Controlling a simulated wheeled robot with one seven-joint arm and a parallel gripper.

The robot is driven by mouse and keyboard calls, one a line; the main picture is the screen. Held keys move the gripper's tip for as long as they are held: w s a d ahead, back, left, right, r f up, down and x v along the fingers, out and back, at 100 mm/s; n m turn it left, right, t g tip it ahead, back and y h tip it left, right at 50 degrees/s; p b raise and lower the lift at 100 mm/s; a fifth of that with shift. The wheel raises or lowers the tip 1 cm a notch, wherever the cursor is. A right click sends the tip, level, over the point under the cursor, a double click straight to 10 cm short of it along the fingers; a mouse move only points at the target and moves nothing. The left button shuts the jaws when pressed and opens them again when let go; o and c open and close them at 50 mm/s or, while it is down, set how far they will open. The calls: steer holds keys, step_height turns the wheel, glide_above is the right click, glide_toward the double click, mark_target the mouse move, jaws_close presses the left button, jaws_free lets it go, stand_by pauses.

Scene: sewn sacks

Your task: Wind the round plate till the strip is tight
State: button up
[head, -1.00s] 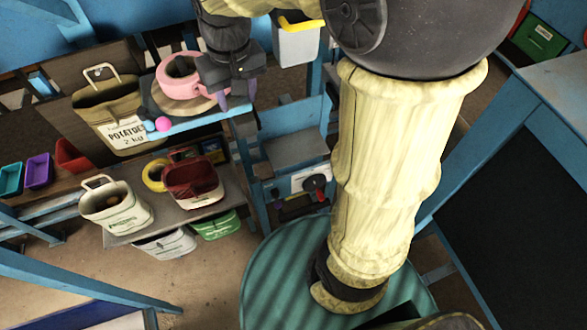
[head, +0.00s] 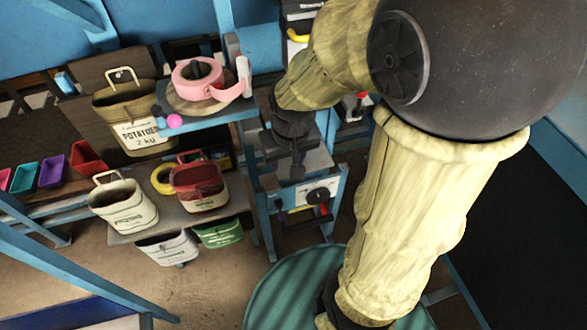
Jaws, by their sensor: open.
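The round plate (head: 190,104) is a brown wooden disc on a blue-edged shelf, left of centre in the head view. A pink roll (head: 185,84) sits on it, with a dark knob in its middle. A pink strip (head: 232,92) runs from the roll's right side to a whitish upright post (head: 243,72). I cannot tell how tight it is. My gripper (head: 298,168) is to the right of the plate and post, apart from them, pointing down over a small grey-topped stand. It is open with nothing visible in it; its fingers show nearly edge-on.
A brown potato sack (head: 135,120) stands left of the plate, with a pink ball (head: 175,121) between. Below are a dark red bin (head: 198,183), a yellow ring (head: 161,177) and a white sack (head: 125,208). The blue stand (head: 262,215) under my gripper carries a black dial.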

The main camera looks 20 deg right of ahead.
steer(key=shift+s+d+f, duration=0.15)
steer(key=shift+s+f, duration=0.25)
steer(key=shift+s, duration=0.15)
steer(key=shift+w+r, duration=0.1)
steer(key=shift+w, duration=0.05)
jaws_close()
steer(key=w+a+r+n+h+b, duration=0.1)
steer(key=w+a+r+n, duration=0.3)
steer(key=w+a+n, duration=0.15)
steer(key=w+a+r+n+b, duration=0.1)
steer(key=w+a+r+n, duration=0.35)
steer(key=w+n, duration=0.2)
steer(key=w+a+r+n+g+h+b, duration=0.1)
steer(key=w+a+r+n, duration=0.3)
steer(key=a+r+n, duration=0.5)
step_height(320, 180, up, 2)
steer(key=shift+a+r+n+h, duration=0.15)
steer(key=shift+n+h, duration=0.25)
